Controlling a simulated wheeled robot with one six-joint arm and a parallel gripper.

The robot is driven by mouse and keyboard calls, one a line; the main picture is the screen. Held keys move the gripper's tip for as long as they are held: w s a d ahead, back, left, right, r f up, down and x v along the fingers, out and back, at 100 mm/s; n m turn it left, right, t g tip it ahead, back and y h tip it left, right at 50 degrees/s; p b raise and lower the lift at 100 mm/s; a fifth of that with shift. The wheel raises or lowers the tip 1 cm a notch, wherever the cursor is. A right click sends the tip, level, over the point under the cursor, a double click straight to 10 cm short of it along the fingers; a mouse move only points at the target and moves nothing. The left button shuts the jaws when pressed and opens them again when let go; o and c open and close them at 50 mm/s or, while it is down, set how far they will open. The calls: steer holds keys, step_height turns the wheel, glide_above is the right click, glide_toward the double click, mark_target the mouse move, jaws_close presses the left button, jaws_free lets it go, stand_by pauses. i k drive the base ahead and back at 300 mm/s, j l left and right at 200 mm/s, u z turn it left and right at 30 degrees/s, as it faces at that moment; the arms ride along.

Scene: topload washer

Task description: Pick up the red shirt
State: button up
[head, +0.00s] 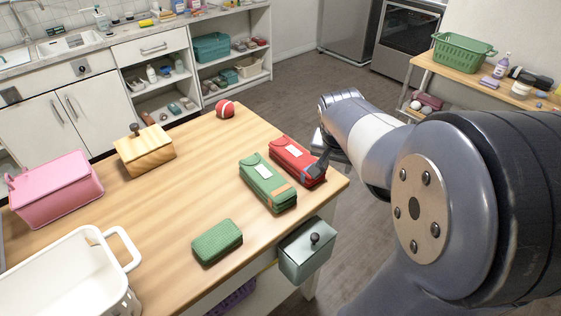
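A red folded bundle with a white label (304,166), which looks like the folded red shirt, lies on the wooden table (190,195) near its right edge. A similar green bundle with a white label (262,184) lies close beside it, to the left and nearer. My gripper (319,165) is at the right end of the red bundle, with a dark fingertip at or against it. Most of the gripper is hidden behind my arm, so I cannot tell whether it is open or shut, or whether it touches the bundle.
On the table are a small red round item (225,109), a wooden box (146,152), a pink box (56,190), a white basket (70,270) and a green block (217,241). Grey floor lies clear beyond the table.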

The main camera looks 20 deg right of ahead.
mark_target(293, 157)
steer(key=l+u, duration=0.2)
steer(key=u, duration=0.2)
steer(key=i+l+u, duration=0.1)
steer(key=u, duration=0.3)
steer(key=l+u, duration=0.3)
steer(key=u, duration=0.15)
steer(key=l+u, duration=0.15)
steer(key=u, duration=0.25)
steer(key=k+l+u, duration=0.1)
steer(key=l, duration=0.25)
steer(key=k+l+u, duration=0.1)
steer(key=l, duration=0.3)
steer(key=k+l, duration=0.15)
steer(key=l, duration=0.2)
steer(key=k+l+u, duration=0.15)
steer(key=l, duration=0.2)
